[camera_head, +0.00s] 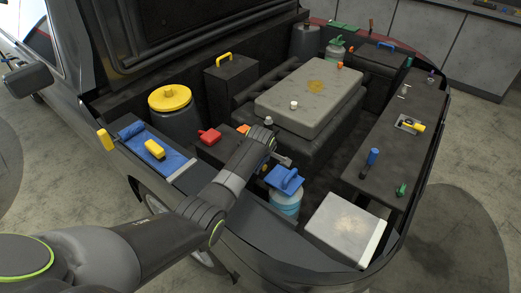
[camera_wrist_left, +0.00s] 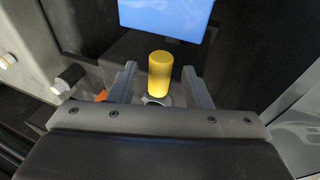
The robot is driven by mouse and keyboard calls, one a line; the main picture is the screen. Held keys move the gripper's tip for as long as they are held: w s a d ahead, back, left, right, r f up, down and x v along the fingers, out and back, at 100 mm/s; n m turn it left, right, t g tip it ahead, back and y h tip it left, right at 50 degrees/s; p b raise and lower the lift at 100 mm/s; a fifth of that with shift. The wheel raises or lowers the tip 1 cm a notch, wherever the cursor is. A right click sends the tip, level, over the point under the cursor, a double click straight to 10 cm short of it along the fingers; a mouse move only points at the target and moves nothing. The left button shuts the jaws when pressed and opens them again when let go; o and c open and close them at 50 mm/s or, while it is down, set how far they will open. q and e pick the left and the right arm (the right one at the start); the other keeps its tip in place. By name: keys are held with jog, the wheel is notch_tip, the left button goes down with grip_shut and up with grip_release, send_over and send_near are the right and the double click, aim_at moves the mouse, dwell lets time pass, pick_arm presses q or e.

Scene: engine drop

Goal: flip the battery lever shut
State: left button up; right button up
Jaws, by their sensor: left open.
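A dark box (camera_head: 221,153) that looks like the battery sits left of the engine's front corner, partly hidden by my left arm. A red handle (camera_head: 209,136) and an orange piece (camera_head: 243,129) show on it. I cannot tell for sure which part is the lever. My left gripper (camera_head: 284,163) is over the bay, right of the box. In the left wrist view my left gripper (camera_wrist_left: 158,88) is open, with a yellow cylinder (camera_wrist_left: 160,72) showing between its fingers. Contact cannot be told. My right gripper is not in view.
A blue-capped bottle (camera_head: 285,201) stands just below my left gripper. The grey engine cover (camera_head: 310,100) lies behind it. A white-topped box (camera_head: 345,229) is at the front right. A blue tray (camera_head: 135,135) is on the left fender, and a tool-strewn ledge (camera_head: 390,150) is at right.

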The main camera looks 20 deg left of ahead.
pick_arm(q)
jog(key=v, duration=1.6)
jog(key=shift+a, duration=0.1)
